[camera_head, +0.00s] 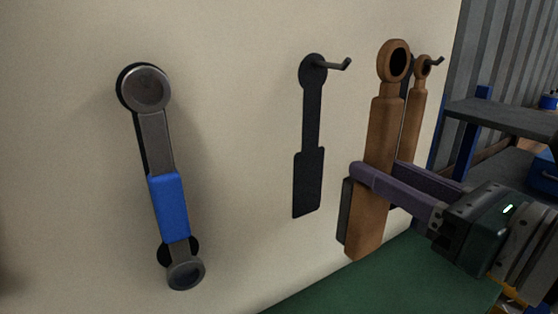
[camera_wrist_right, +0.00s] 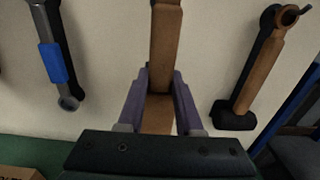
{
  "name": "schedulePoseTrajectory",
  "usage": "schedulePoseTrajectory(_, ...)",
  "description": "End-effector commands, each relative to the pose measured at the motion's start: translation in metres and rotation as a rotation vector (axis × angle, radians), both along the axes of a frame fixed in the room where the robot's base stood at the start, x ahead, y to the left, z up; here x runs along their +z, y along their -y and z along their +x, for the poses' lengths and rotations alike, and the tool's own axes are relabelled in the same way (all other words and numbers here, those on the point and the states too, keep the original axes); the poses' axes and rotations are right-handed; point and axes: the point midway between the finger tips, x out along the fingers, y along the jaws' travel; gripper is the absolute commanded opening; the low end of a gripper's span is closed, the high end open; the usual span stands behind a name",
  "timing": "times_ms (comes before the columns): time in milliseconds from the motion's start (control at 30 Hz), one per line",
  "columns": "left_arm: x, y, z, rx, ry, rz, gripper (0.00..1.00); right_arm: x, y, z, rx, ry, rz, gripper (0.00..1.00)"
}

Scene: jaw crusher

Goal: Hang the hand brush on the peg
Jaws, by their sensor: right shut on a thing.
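The wooden hand brush (camera_head: 381,125) is upright, with a ring at its top end and a dark strip, seemingly bristles, along its lower left side. My right gripper (camera_head: 362,178) is shut on its handle; the wrist view also shows the held brush (camera_wrist_right: 165,50) between the purple fingers. A bare peg (camera_head: 336,65) sticks out of the wall to the left of the brush, at the top of a black brush-shaped silhouette (camera_head: 310,135). The brush ring is apart from this peg in the picture. My left gripper is not in view.
A blue-gripped wrench (camera_head: 168,205) hangs at left. A green surface (camera_head: 400,285) lies below, and a shelf (camera_head: 505,112) stands at right.

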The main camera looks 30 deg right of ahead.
Motion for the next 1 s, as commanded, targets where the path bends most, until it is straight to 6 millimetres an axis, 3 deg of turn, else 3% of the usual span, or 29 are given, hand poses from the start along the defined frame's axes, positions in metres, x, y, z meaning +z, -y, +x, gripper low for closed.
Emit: schedulePoseTrajectory(1000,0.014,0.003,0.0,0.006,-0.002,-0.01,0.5,-0.005,-0.006,0.068,0.001,0.002,0.001,0.0)
